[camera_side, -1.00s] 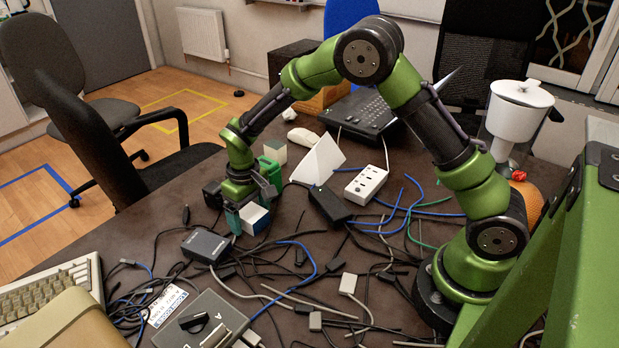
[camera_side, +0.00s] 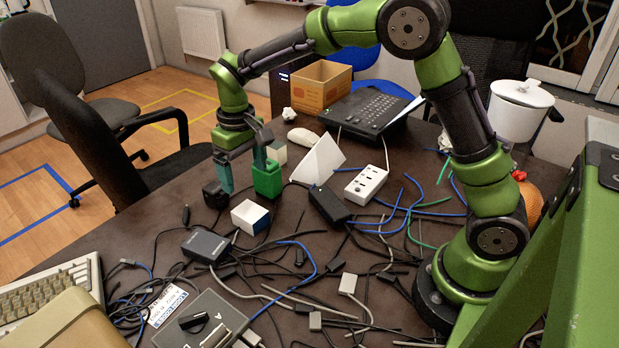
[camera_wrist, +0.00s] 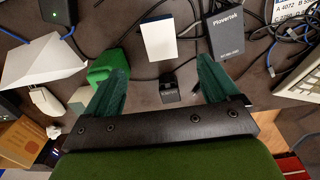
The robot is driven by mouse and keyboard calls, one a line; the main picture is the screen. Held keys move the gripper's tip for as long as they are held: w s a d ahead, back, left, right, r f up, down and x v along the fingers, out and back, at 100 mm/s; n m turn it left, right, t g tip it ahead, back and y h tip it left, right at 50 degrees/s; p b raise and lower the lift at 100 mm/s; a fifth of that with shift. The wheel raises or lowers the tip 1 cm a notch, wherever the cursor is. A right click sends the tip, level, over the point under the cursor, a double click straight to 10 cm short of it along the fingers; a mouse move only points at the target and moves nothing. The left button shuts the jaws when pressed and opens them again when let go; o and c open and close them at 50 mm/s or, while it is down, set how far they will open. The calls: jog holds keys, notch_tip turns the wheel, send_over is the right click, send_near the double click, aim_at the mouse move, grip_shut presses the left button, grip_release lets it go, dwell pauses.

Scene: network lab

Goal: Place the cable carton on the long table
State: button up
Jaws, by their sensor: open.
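The cable carton, which I take to be the small white box with a blue side (camera_side: 250,217), rests on the dark long table (camera_side: 150,224). In the wrist view the carton (camera_wrist: 172,40) lies beyond my fingertips, with a gap, and its white top faces the camera. My gripper (camera_side: 244,175) is open and empty above and behind the carton in the side view. Its teal fingers also show spread apart in the wrist view (camera_wrist: 161,70). Nothing is between the fingers at their tips.
A small black block (camera_side: 214,195) is near the left finger.

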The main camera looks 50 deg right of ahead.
jog(key=s+d+r+m+t, duration=0.1)
jog(key=s+r+t, duration=0.1)
jog(key=s, duration=0.5)
jog(key=s+d+r+m+t+y, duration=0.1)
jog(key=s+d+r+t, duration=0.1)
jog(key=s+r, duration=0.3)
jog(key=s+d+r+m+t+y, duration=0.1)
jog(key=s+r+m+t, duration=0.1)
jog(key=s, duration=0.8)
notch_tip(320, 180, up, 2)
jog(key=shift+d+r+t, duration=0.2)
jog(key=shift+d+t, duration=0.15)
jog(key=shift+t, duration=0.25)
jog(key=shift+w, duration=0.15)
